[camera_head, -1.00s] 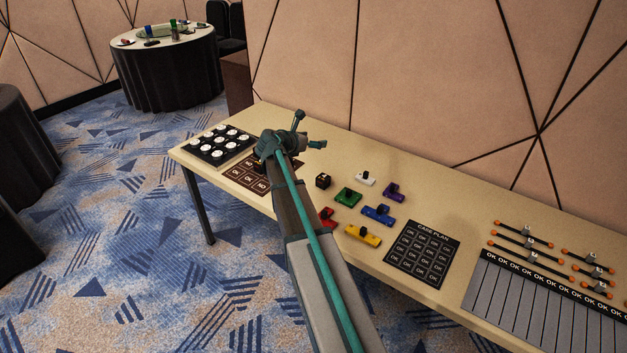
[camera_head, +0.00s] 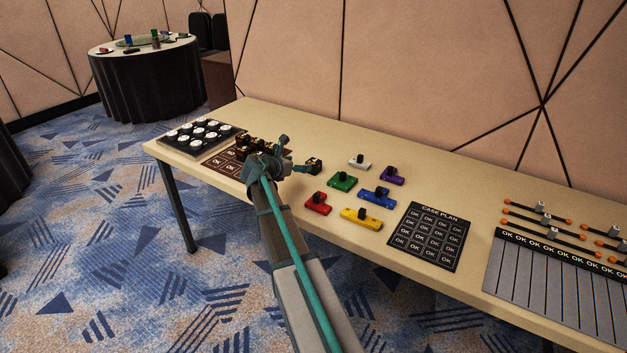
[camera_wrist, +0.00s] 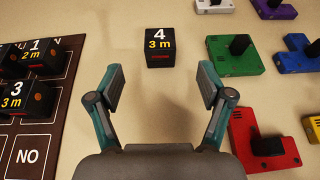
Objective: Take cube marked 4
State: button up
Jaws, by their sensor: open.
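The black cube marked 4 (camera_wrist: 160,55) stands alone on the table in the wrist view, its top reading "4" and "3 m". It also shows in the head view (camera_head: 313,166), close to the fingers. My gripper (camera_wrist: 163,88) is open and empty, with its fingers spread on the near side of the cube. The cube is ahead of the fingertips and roughly midway between them, not touched. In the head view my gripper (camera_head: 296,156) is over the table, left of the cube.
Cubes marked 1 (camera_wrist: 38,55) and 3 (camera_wrist: 20,98) sit on a brown board (camera_wrist: 60,125) at left. Green (camera_wrist: 233,57) and red (camera_wrist: 265,147) pieces lie at right. The table (camera_head: 300,125) also bears a tray of white discs (camera_head: 200,136) and a CASE PLAN board (camera_head: 428,235).

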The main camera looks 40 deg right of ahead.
aim_at(314, 161)
jog(key=x, duration=0.5)
jog(key=shift+f, duration=0.35)
jog(key=shift+x, duration=2.95)
jog(key=shift+s+a+f, duration=0.1)
jog(key=shift+f, duration=0.05)
jog(key=c, duration=1.3)
